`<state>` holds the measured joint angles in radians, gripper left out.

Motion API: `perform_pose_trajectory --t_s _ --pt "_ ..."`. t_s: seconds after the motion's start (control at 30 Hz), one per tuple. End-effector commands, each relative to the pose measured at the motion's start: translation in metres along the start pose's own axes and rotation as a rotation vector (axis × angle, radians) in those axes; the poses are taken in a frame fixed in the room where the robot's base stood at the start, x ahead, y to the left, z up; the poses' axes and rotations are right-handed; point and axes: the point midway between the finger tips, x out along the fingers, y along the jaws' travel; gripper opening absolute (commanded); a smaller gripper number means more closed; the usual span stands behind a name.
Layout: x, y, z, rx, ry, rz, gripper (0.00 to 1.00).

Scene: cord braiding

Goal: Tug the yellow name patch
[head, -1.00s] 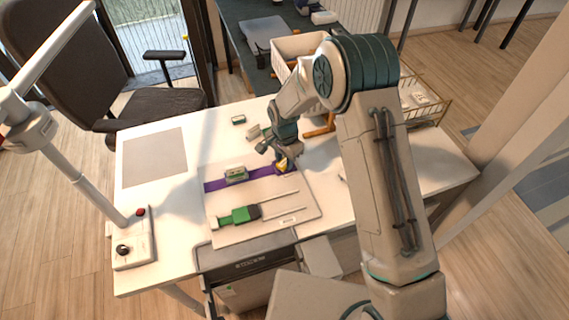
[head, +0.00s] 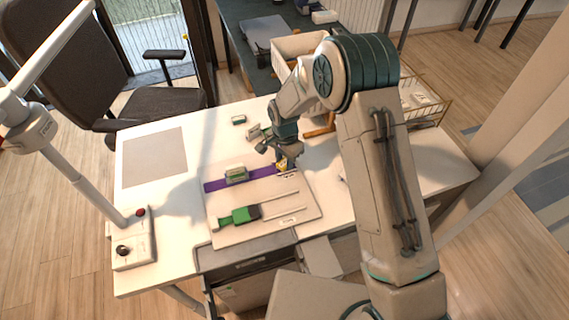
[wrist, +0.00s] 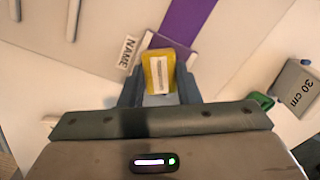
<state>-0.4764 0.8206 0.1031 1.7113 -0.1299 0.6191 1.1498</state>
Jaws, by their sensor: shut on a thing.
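The yellow name patch (wrist: 158,72) is between the fingers of my gripper (wrist: 160,95) in the wrist view. It has a pale label on its face. My gripper is shut on it, and in the head view my gripper (head: 281,163) is over the right end of the purple strap (head: 215,185), with a bit of yellow showing below it. The strap also shows in the wrist view (wrist: 190,25), just beyond the patch. A "NAME" label (wrist: 128,52) lies beside the patch on the pale board (head: 225,233). I cannot tell whether the patch touches the board.
A green and black piece (head: 240,215) lies on the board near two pale rods. A grey "30 cm" block (wrist: 293,88) stands right of my gripper. A lamp base (head: 132,240) stands at the table's left.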

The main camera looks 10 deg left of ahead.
Motion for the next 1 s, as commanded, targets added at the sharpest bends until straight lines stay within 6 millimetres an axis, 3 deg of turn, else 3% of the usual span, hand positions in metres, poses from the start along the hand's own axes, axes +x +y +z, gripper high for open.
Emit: perform_pose_trajectory --t_s 0.77,0.8,0.83,0.87,1.0 --pt "0.0012 -0.0008 -0.0004 0.0 0.001 -0.002 0.04" --pt "0.0012 -0.0009 -0.0004 0.0 0.001 -0.002 0.41" --pt "0.0012 -0.0009 -0.0004 0.0 0.001 -0.002 0.49" --pt "0.0012 -0.0009 -0.0004 0.0 0.001 -0.002 0.55" --pt "0.0013 -0.0008 -0.0004 0.0 0.001 -0.002 0.55"
